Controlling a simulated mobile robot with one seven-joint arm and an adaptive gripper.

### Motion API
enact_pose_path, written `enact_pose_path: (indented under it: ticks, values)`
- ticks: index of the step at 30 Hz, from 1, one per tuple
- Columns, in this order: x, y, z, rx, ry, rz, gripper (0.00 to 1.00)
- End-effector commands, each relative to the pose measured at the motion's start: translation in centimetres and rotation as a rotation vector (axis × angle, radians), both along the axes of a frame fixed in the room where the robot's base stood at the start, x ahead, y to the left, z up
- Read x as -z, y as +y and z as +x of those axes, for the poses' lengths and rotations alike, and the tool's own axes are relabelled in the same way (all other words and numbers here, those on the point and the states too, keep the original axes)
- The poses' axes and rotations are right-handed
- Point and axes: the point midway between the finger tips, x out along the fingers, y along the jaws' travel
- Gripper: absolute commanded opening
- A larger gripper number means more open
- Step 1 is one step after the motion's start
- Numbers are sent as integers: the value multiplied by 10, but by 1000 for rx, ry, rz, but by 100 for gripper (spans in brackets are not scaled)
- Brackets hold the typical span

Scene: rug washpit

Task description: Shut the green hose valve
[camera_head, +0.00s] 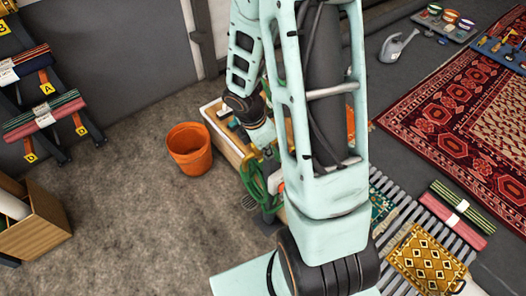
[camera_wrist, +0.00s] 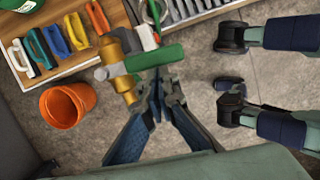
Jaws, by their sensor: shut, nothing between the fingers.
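The hose valve shows in the wrist view as a brass body (camera_wrist: 119,72) with a grey cross piece and a long green handle (camera_wrist: 155,58). The handle points to the right in that view, roughly crosswise to the brass body. My gripper (camera_wrist: 160,76) is shut and empty, its fingertips close to the lower edge of the green handle. I cannot tell whether they touch it. In the head view a coiled green hose (camera_head: 252,180) shows beside my arm, which hides most of the valve area.
An orange bucket (camera_wrist: 68,104) stands on the floor close to the valve; it also shows in the head view (camera_head: 189,148). A wooden tray (camera_wrist: 80,62) holds several coloured-handled tools. Slatted grating, rolled rugs and a patterned rug (camera_head: 470,120) lie to the right.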

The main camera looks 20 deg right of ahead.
Motion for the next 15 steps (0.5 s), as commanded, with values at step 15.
enact_pose_path:
  ticks: [15]
  values:
    - [1, -6, -2, 4, 2, 0, 0]
